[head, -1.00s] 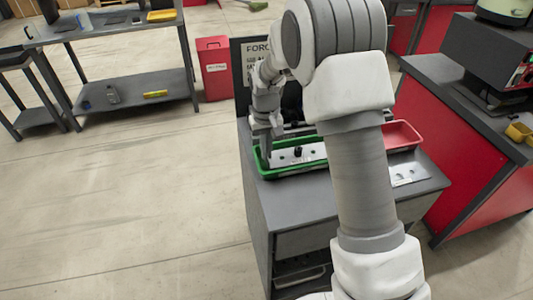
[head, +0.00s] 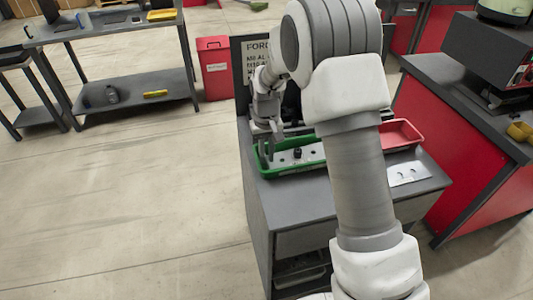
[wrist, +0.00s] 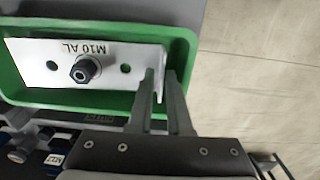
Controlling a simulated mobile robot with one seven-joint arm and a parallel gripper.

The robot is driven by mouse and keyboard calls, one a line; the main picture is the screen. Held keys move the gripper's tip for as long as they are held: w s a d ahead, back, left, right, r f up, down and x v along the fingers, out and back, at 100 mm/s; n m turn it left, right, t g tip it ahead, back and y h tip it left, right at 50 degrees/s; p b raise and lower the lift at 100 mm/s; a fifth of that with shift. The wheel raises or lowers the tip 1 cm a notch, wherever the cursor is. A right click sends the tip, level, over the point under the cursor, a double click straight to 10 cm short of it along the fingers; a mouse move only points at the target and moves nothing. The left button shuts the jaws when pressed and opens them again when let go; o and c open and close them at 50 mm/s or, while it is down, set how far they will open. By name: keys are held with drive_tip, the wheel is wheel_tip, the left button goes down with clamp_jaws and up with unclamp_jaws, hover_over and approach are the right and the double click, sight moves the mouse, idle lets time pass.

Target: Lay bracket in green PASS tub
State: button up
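The green PASS tub (head: 262,171) stands on the grey bench top, and its rim fills the upper left of the wrist view (wrist: 188,50). The bracket (wrist: 40,62), a silver plate marked M10 AL with a dark bolt on it, lies in the tub. It also shows in the head view (head: 312,154). My gripper (wrist: 162,75) is at the bracket's right end in the wrist view. Its fingers are apart, one on each side of the upturned end flange, with small gaps visible. In the head view my gripper (head: 266,158) is over the tub's left end.
A red tub (head: 402,134) stands to the right on the same bench. A flat silver plate with holes (head: 408,173) lies in front of it. A sign board (head: 258,60) rises behind. My arm hides part of the bench. Open floor lies to the left.

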wheel_tip(320, 180, up, 14)
drive_tip(key=p, duration=0.2)
drive_tip(key=shift+f, duration=0.25)
drive_tip(key=s+d+r+m+t, duration=0.1)
drive_tip(key=s+d+r+t, duration=0.35)
drive_tip(key=s+r, duration=0.75)
drive_tip(key=s+d, duration=0.3)
drive_tip(key=s, duration=0.5)
drive_tip(key=s+d+m+t, duration=0.1)
drive_tip(key=s+d, duration=0.2)
drive_tip(key=s, duration=0.5)
drive_tip(key=shift+s+r, duration=0.15)
drive_tip(key=shift+r, duration=0.2)
drive_tip(key=shift+d, duration=0.1)
